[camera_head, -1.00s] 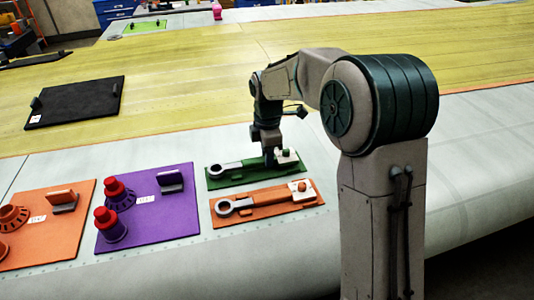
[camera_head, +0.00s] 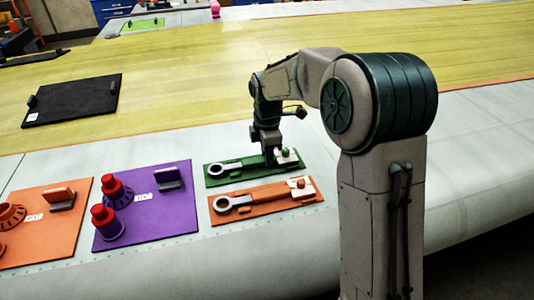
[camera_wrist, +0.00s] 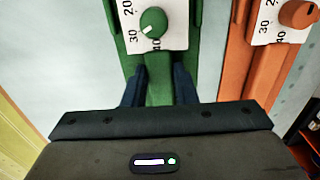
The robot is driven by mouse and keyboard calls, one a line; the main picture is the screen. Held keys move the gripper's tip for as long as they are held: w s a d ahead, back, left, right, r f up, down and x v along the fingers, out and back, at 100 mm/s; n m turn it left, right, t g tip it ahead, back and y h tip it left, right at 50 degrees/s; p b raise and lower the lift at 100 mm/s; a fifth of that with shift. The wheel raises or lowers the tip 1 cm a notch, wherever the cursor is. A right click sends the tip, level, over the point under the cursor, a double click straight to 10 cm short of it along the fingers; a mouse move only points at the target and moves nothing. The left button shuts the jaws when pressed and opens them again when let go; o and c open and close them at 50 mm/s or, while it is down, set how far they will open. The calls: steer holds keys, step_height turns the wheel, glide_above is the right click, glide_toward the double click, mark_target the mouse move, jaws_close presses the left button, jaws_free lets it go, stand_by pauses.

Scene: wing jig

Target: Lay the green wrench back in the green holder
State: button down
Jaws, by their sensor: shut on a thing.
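The green holder (camera_head: 235,178) lies on the pale wing surface. The green wrench (camera_head: 220,170) lies along it, with its dark ring end at the left. My gripper (camera_head: 270,162) points down at the holder's right part, beside its white dial plate. In the wrist view my gripper (camera_wrist: 159,88) has a dark finger on each side of the green wrench handle (camera_wrist: 159,82) and is shut on it. The handle appears in line with the holder. Whether it touches the holder's bottom is hidden.
An orange holder (camera_head: 262,208) with an orange wrench (camera_head: 236,204) lies close in front. A purple board (camera_head: 150,225) with red-capped pieces and an orange board (camera_head: 60,235) are at left. A black board (camera_head: 72,100) lies farther back. The surface right of the green holder is clear.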

steer(key=c, duration=1.1)
jaws_free()
step_height(320, 180, up, 14)
steer(key=f+b, duration=0.1)
steer(key=b, duration=0.1)
steer(key=s+d+m+t, duration=0.2)
steer(key=s+d+m, duration=0.8)
steer(key=s+m, duration=0.3)
steer(key=s+d+f+m, duration=0.1)
steer(key=s+f+m, duration=0.1)
steer(key=s, duration=0.2)
steer(key=s+d+f+m+t, duration=0.1)
steer(key=s+d+f+m, duration=0.1)
steer(key=s+m, duration=0.1)
steer(key=s+d+f+m, duration=0.2)
steer(key=s+f+m, duration=0.1)
steer(key=s, duration=0.3)
steer(key=shift+d+t, duration=0.2)
steer(key=shift+t, duration=0.2)
